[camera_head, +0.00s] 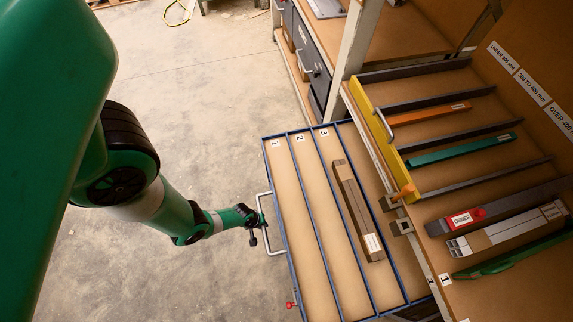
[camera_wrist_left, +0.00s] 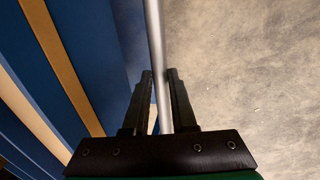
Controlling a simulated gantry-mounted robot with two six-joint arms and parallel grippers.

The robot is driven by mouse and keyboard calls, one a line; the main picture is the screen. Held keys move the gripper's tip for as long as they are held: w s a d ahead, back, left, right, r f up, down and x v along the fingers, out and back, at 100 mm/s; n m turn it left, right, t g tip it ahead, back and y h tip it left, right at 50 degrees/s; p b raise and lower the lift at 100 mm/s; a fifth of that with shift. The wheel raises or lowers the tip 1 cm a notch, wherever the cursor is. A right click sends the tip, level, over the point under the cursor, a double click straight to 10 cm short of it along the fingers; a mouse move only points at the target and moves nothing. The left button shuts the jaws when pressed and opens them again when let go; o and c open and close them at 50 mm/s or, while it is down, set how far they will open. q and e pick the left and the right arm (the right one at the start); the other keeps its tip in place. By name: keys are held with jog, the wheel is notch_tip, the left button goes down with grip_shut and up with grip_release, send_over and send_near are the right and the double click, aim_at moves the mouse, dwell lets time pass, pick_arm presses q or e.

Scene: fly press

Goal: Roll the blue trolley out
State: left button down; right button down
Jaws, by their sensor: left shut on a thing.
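The blue trolley (camera_head: 289,180) stands on the floor beside the bench, with lanes numbered 1, 2 and 3 on its top. Its pale bar handle (camera_head: 268,249) is on its left side. My left gripper (camera_head: 261,228) is shut on the handle, and in the left wrist view the fingers (camera_wrist_left: 160,78) lie on both sides of the handle bar (camera_wrist_left: 154,35). The trolley's wheels are hidden. My right gripper is not in view.
The bench (camera_head: 526,293) adjoins the trolley's right side, with a yellow-edged rack (camera_head: 377,131) holding an orange bar (camera_head: 430,114) and a teal bar (camera_head: 460,149). Drawers (camera_head: 312,62) stand behind. The concrete floor (camera_head: 205,90) left of the trolley is clear.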

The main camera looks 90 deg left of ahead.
pick_arm(q)
jog(key=c, duration=0.7)
grip_release()
jog(key=shift+w, duration=0.2)
jog(key=shift+c, duration=0.2)
notch_tip(320, 180, up, 11)
jog(key=s+p, duration=0.2)
jog(key=p, duration=0.6)
jog(key=shift+s+d+r, duration=0.15)
jog(key=shift+r, duration=0.05)
